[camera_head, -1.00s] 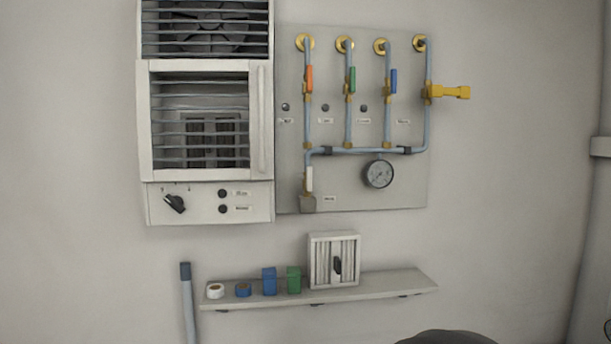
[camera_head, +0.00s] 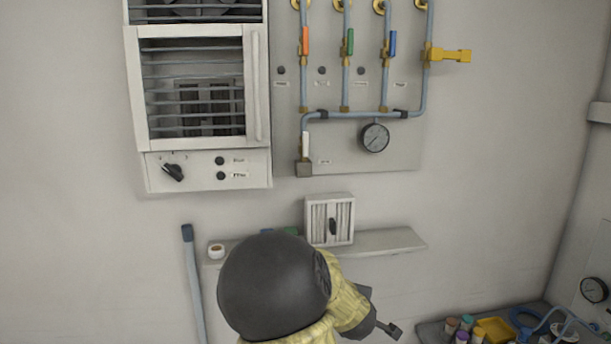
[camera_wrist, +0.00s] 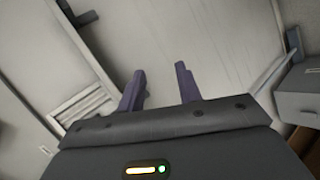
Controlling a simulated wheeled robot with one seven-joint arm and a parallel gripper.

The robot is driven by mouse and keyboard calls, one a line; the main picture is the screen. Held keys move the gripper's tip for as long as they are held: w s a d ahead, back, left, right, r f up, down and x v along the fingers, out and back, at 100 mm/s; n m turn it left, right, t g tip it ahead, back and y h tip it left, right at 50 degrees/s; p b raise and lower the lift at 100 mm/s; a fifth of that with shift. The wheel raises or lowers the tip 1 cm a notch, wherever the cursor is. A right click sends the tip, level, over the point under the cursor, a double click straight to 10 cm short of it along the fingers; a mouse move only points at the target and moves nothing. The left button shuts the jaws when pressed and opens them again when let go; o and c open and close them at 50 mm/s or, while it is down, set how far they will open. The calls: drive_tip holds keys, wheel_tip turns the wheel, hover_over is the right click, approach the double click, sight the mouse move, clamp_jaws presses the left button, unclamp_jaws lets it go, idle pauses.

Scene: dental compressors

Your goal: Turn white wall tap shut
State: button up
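The white tap (camera_head: 306,145) sits at the lower left of the grey wall panel. Its white handle stands upright, in line with the blue pipe, just above a grey block. My gripper (camera_head: 390,329) shows in the head view at the lower middle, below the shelf and well below and right of the white tap. In the wrist view my gripper (camera_wrist: 161,72) has its two dark fingers apart with nothing between them. The tap cannot be made out in the wrist view.
Orange (camera_head: 305,41), green (camera_head: 350,42) and blue (camera_head: 393,43) taps are above; a yellow lever (camera_head: 450,55) juts right. A gauge (camera_head: 375,138) is right of the white tap. A shelf (camera_head: 385,242) with a small white box (camera_head: 330,220) lies below.

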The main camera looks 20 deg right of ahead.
drive_tip(key=w+d+r+n+t+h+p, duration=0.1)
drive_tip(key=w+r+n+t+p, duration=0.15)
drive_tip(key=r+n, duration=0.55)
drive_tip(key=w+d+r+n+t+h+p, duration=0.1)
drive_tip(key=w+d+r+n+t, duration=0.15)
drive_tip(key=r, duration=0.95)
drive_tip(key=a+r+n+t+y+p, duration=0.1)
drive_tip(key=a+r+n+t, duration=0.1)
drive_tip(key=a+r+n, duration=0.4)
drive_tip(key=a+r+n+t+y, duration=0.1)
drive_tip(key=a+r+n+y, duration=0.1)
drive_tip(key=a+r+n, duration=0.4)
wheel_tip(320, 180, up, 5)
drive_tip(key=shift+s+r+n+t+y+p, duration=0.15)
drive_tip(key=shift+n+t+y+p, duration=0.2)
drive_tip(key=shift+n, duration=0.2)
drive_tip(key=shift+a, duration=0.1)
